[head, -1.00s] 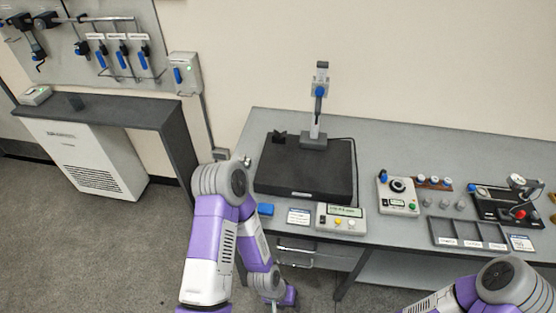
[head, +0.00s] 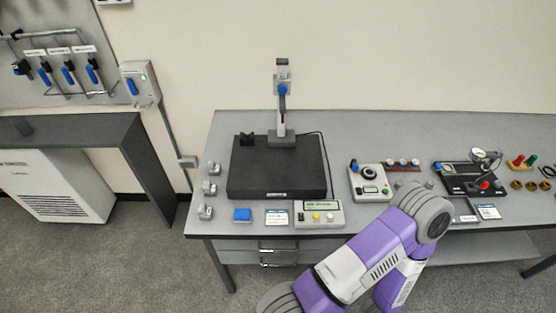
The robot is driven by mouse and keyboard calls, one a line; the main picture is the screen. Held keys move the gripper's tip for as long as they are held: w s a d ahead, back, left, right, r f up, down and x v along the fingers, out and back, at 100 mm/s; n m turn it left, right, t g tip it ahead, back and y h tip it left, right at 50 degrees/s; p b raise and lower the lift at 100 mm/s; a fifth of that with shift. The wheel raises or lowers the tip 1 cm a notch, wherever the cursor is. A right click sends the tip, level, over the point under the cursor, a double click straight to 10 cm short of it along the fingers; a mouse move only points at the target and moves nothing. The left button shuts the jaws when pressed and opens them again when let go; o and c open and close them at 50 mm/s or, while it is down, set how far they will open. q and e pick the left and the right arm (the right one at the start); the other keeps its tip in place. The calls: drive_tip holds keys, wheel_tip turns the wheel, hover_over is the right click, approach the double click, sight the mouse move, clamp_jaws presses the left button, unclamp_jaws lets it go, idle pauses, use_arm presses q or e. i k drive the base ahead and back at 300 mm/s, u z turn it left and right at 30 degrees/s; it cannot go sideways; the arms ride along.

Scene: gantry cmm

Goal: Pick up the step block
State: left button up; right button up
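Three small grey metal pieces stand in a column along the left end of the bench: a back one (head: 213,168), a middle one (head: 209,187) and a front one (head: 205,212). They look block-like, but they are too small for me to tell which, if any, is the step block. A small dark notched block (head: 247,139) sits on the back left of the black plate (head: 280,180). One of my purple and white arms crosses the lower right of the head view. Neither gripper shows, and nothing held is visible.
A gauge stand (head: 282,110) rises from the black plate. A dial box (head: 370,182) and a dark fixture (head: 465,178) stand to the right. The bench's back strip is clear.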

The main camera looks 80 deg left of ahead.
sight(213, 169)
drive_tip(key=z, duration=0.4)
drive_tip(key=k, duration=1.45)
drive_tip(key=u, duration=0.4)
